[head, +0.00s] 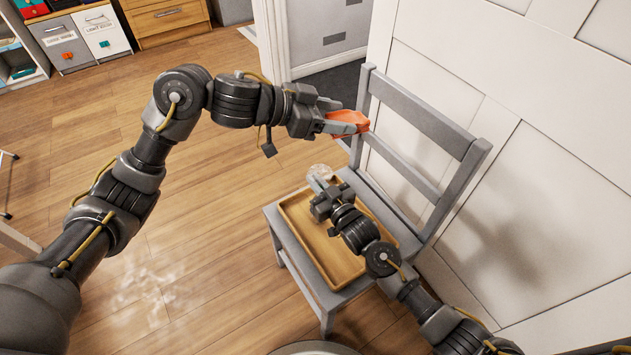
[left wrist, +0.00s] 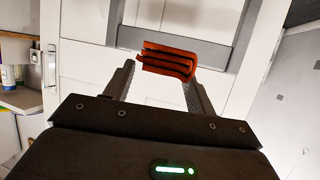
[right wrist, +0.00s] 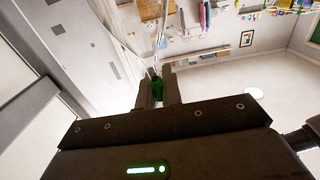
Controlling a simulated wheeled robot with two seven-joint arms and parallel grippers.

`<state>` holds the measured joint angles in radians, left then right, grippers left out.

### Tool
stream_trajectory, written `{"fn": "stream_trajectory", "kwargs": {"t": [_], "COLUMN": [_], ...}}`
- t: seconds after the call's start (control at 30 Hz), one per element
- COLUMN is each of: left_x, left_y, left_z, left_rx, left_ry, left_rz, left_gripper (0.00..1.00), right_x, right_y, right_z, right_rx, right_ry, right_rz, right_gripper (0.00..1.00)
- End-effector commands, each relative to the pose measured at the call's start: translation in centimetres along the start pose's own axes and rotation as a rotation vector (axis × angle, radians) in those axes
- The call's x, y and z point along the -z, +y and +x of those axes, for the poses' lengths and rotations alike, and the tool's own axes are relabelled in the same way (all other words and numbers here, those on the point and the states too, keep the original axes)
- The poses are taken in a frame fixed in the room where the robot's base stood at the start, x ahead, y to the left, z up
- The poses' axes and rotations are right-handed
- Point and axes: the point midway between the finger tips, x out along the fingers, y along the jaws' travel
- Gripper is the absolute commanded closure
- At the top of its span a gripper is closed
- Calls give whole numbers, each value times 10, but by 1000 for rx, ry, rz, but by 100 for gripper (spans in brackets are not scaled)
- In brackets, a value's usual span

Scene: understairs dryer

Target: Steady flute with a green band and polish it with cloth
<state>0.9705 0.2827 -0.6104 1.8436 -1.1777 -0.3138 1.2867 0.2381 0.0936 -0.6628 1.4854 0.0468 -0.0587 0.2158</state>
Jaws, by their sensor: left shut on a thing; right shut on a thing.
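The orange cloth (head: 350,122) is folded and held in my left gripper (head: 345,127), up beside the chair's backrest. In the left wrist view the cloth (left wrist: 167,62) is pinched between the two fingers, its dark-edged folds showing. My right gripper (head: 320,188) is low over the tray. It is shut on the flute (head: 321,171), whose clear glass top shows just past the fingers. In the right wrist view the flute's green band (right wrist: 157,87) lies between the fingertips. The flute's lower part is hidden. The cloth is apart from the flute, above and to its right in the head view.
A wooden tray (head: 345,278) lies on the grey chair's seat (head: 277,219). The chair's backrest (head: 425,122) rises behind, close to the white panelled wall (head: 560,180). Drawers and storage boxes (head: 102,33) stand at the far left. The wooden floor between is clear.

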Motion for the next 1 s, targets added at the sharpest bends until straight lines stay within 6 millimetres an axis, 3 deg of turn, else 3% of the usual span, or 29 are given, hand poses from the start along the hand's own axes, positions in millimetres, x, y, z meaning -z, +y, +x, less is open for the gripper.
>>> {"fn": "stream_trajectory", "kwargs": {"t": [0.17,0.4,0.53,0.6,1.0], "left_x": [-7,-72,-97,-98,-106], "left_y": [1,-13,-25,-32,-29], "left_z": [2,0,-6,-9,-5], "left_rx": [0,48,45,31,-1], "left_ry": [-1,-5,-3,-1,-2], "left_rz": [-3,-29,-23,-11,0], "left_gripper": [66,66,66,66,66], "right_x": [0,0,0,0,0], "right_y": [0,0,0,0,0], "right_z": [0,0,0,0,0], "right_rx": [0,0,0,0,0], "right_ry": [0,0,0,0,0], "right_rz": [0,0,0,0,0], "right_gripper": [100,100,100,100,100]}}
